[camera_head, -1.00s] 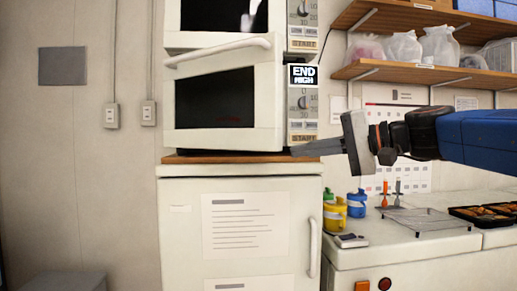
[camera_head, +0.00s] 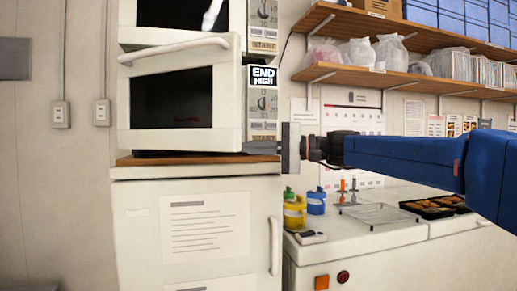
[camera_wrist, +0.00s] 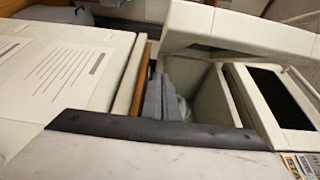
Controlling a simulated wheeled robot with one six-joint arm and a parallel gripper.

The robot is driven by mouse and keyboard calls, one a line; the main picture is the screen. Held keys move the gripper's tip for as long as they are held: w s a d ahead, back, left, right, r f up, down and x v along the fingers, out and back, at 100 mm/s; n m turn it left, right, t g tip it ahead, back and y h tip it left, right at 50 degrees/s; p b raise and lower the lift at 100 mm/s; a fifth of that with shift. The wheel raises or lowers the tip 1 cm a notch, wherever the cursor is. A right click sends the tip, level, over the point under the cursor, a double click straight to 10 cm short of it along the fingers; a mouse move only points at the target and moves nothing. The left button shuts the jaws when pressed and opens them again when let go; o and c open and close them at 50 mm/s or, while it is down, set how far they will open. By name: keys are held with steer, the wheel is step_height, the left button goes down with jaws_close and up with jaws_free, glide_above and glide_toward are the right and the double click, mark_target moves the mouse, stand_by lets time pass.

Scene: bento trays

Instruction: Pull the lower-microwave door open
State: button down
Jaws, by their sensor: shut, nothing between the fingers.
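The lower microwave (camera_head: 262,112) stands on a wooden board, with a black display on its panel. Its white door (camera_head: 226,100) has a dark window and a curved handle (camera_head: 172,50) along the top. The door appears ajar, standing out from the body. My gripper (camera_head: 262,147) is shut and empty, low at the door's right edge, pointing left. In the wrist view my grey fingers (camera_wrist: 163,100) reach beside a gap between the wooden board and a thick pale panel (camera_wrist: 235,35), apparently the door. I cannot tell whether they touch it.
The wooden board (camera_head: 195,160) tops a white cabinet (camera_head: 140,235) with a vertical handle. An upper microwave (camera_head: 150,37) sits above. To the right are a counter (camera_head: 350,247) with bottles and food trays, and wall shelves (camera_head: 375,75).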

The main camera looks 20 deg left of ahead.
mark_target(224, 148)
steer(key=s+a, duration=0.3)
steer(key=s, duration=0.1)
steer(key=shift+s+a, duration=0.3)
steer(key=shift+a, duration=0.05)
steer(key=shift+s, duration=0.1)
